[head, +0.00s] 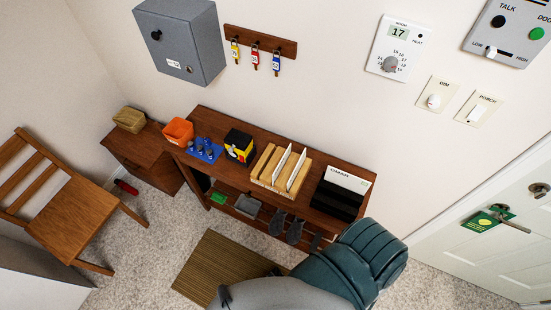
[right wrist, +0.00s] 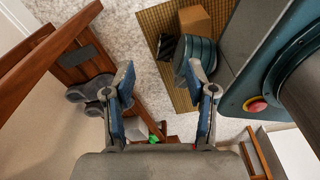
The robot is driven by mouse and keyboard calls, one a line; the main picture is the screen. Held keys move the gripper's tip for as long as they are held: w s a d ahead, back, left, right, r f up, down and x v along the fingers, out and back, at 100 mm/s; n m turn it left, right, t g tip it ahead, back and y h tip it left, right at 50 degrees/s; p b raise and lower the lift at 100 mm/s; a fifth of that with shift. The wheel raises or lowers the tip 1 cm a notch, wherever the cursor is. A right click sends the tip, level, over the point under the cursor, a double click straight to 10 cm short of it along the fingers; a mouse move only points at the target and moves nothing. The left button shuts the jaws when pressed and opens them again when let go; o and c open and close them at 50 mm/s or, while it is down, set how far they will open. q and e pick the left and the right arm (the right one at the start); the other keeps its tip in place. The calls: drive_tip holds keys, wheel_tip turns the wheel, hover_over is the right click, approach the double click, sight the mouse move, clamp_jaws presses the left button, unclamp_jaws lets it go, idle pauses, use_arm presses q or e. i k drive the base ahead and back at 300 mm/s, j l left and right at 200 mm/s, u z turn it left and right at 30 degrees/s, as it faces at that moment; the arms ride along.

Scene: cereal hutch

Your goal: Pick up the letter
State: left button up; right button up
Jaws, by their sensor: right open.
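In the head view, a white letter or card marked OMAR (head: 347,180) stands upright at the back of a black holder (head: 335,203) at the right end of the wooden console table. White letters (head: 297,172) stand in a light wood rack (head: 267,166) to its left. Which letter is meant, I cannot tell. My right gripper (right wrist: 160,85) is open and empty in the right wrist view, over carpet, with no letter between its fingers. My left gripper does not show.
An orange bin (head: 178,131), blue tray (head: 203,150) and black box (head: 239,146) fill the table's left part. Grey shoes (right wrist: 90,90) rest on a lower shelf. A mat (head: 225,265) with a cardboard box (right wrist: 195,20) lies on the carpet. A chair (head: 70,210) stands left; a door (head: 490,250) is right.

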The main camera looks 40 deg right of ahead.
sight(360, 186)
drive_tip(key=l+z, duration=0.1)
drive_tip(key=z, duration=0.9)
drive_tip(key=i+z, duration=0.1)
drive_tip(key=z, duration=0.4)
drive_tip(key=l+z, duration=0.1)
drive_tip(key=z, duration=0.35)
drive_tip(key=k+j+z, duration=0.15)
drive_tip(key=k+j, duration=0.15)
drive_tip(key=k+l, duration=0.15)
drive_tip(key=k, duration=0.5)
drive_tip(key=i+j+u, duration=0.2)
drive_tip(key=i, duration=0.25)
drive_tip(key=i+j+u, duration=0.25)
drive_tip(key=i, duration=0.2)
